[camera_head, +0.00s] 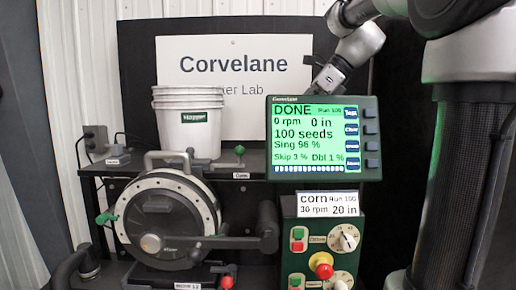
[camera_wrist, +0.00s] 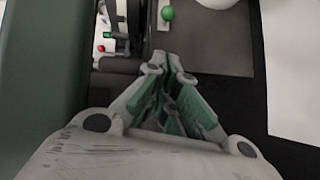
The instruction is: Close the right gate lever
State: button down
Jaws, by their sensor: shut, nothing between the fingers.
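A small lever with a green knob (camera_head: 239,150) stands on the dark shelf, right of the white bucket. It looks roughly upright, and its label below is too small to read surely. A green knob, apparently the same lever, shows at the top of the wrist view (camera_wrist: 167,13). My gripper (camera_wrist: 172,58) is shut and empty, its fingertips a short way below that knob in the picture and apart from it. In the head view my arm comes down from the upper right, and the gripper itself is hidden behind the display. I cannot tell for certain which lever is the right gate.
The display (camera_head: 325,138) reads DONE and stands in front of my gripper. The control box (camera_head: 320,240) is below it. The white bucket (camera_head: 188,125) and round seed meter (camera_head: 167,220) are to the left. A red knob (camera_head: 227,283) is low in front. A sign (camera_head: 235,100) stands behind.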

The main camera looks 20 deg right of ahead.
aim_at(237, 148)
jog(key=x, duration=1.1)
jog(key=shift+a+f, duration=0.1)
jog(key=shift+a, duration=0.05)
jog(key=w+a, duration=0.1)
jog(key=a, duration=0.1)
jog(key=shift+w+a+f, duration=0.3)
jog(key=shift+w+a, duration=0.05)
jog(key=shift+a, duration=0.05)
jog(key=shift+w+a, duration=0.2)
jog(key=shift+a, duration=0.1)
jog(key=a, duration=0.1)
jog(key=w+a, duration=0.1)
jog(key=a, duration=0.3)
jog(key=shift+w+a, duration=0.2)
jog(key=shift+w, duration=0.15)
